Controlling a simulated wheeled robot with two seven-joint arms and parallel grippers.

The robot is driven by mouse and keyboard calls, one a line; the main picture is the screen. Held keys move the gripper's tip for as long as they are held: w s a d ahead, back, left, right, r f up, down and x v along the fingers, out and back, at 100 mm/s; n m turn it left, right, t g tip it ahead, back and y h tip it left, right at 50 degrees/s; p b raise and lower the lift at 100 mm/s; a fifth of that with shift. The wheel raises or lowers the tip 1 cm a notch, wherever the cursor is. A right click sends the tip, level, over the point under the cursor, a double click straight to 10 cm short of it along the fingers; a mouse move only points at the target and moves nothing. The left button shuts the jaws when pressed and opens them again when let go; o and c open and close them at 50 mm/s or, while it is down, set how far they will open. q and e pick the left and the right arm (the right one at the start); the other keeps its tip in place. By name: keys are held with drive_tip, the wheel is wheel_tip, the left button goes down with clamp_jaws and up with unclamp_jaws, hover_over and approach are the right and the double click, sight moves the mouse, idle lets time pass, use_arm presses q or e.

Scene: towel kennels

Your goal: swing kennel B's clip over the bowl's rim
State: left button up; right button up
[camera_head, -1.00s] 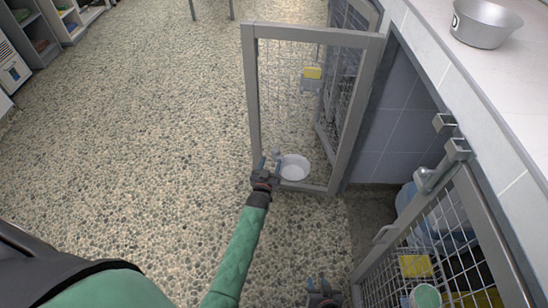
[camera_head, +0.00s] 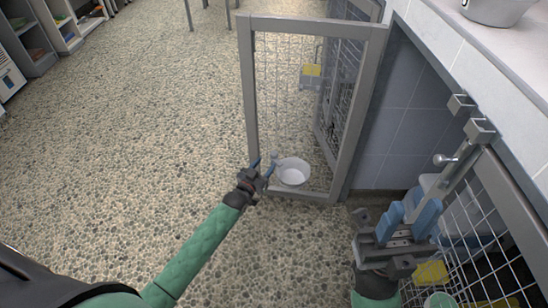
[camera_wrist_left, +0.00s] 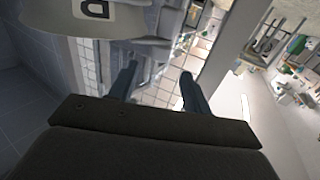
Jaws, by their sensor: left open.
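A white bowl (camera_head: 293,172) sits low at the inside of an open mesh kennel door (camera_head: 247,110). A pale bowl side with a dark letter shows at the top of the left wrist view (camera_wrist_left: 105,14). My left gripper (camera_head: 264,165) is open just left of the bowl, at the door's lower left corner; I cannot tell whether it touches anything. Its two fingers (camera_wrist_left: 158,88) stand apart with nothing clear between them. I cannot make out the clip. My right gripper (camera_head: 410,213) is beside the right-hand kennel door's latch, its blue fingers apart. Kennel letters are not readable.
A second mesh door (camera_head: 510,205) with a yellow card stands at the lower right, with a metal latch (camera_head: 447,160) near its top. A metal bowl (camera_head: 497,10) is on the counter (camera_head: 462,50). Pebbled floor at left is clear; shelves (camera_head: 38,52) stand far left.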

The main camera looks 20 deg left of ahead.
sight(272, 156)
use_arm(q)
drive_tip(key=shift+b+x, duration=0.75)
drive_tip(key=shift+x, duration=3.1)
drive_tip(key=shift+d, duration=0.1)
drive_tip(key=c, duration=0.9)
